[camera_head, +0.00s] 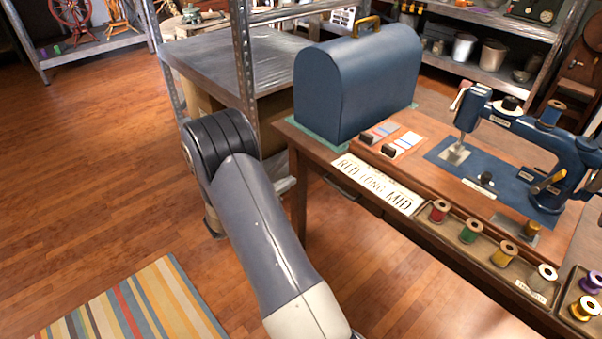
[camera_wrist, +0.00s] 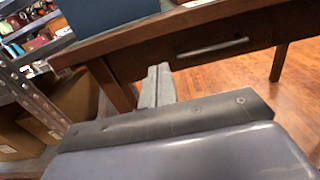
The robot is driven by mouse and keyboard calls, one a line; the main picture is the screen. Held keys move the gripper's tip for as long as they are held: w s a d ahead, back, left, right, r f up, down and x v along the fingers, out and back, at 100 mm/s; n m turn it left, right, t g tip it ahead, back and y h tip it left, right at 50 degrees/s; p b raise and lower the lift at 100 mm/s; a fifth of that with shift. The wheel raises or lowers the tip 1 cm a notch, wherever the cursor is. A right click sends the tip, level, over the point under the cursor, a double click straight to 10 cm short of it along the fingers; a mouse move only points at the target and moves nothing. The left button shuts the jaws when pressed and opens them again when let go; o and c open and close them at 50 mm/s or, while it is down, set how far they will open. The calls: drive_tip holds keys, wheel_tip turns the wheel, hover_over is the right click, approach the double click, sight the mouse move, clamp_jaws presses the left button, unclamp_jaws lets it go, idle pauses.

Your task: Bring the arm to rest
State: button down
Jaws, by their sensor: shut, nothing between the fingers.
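My gripper (camera_wrist: 160,72) shows in the wrist view with its two fingers together and nothing between them. It points toward the front of the wooden table (camera_wrist: 128,52), below the tabletop edge and left of the drawer handle (camera_wrist: 212,48). In the head view my arm stands folded in front of the table's left side, over the floor. The gripper itself cannot be made out in the head view. Whether the fingertips touch the table cannot be told.
On the table stand a blue domed case (camera_head: 355,82), a blue sewing machine (camera_head: 530,135), a "RED LONG MID" card (camera_head: 378,185) and several thread spools. A metal shelf (camera_head: 225,60) stands close behind my arm. Open wooden floor (camera_head: 100,160) and a striped rug (camera_head: 135,305) lie left.

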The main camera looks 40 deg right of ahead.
drive_tip(key=shift+s+a, duration=0.1)
drive_tip(key=shift+a, duration=0.75)
drive_tip(key=shift+d, duration=0.1)
drive_tip(key=w+d+b, duration=0.1)
drive_tip(key=d, duration=1.2)
drive_tip(key=shift+d, duration=0.25)
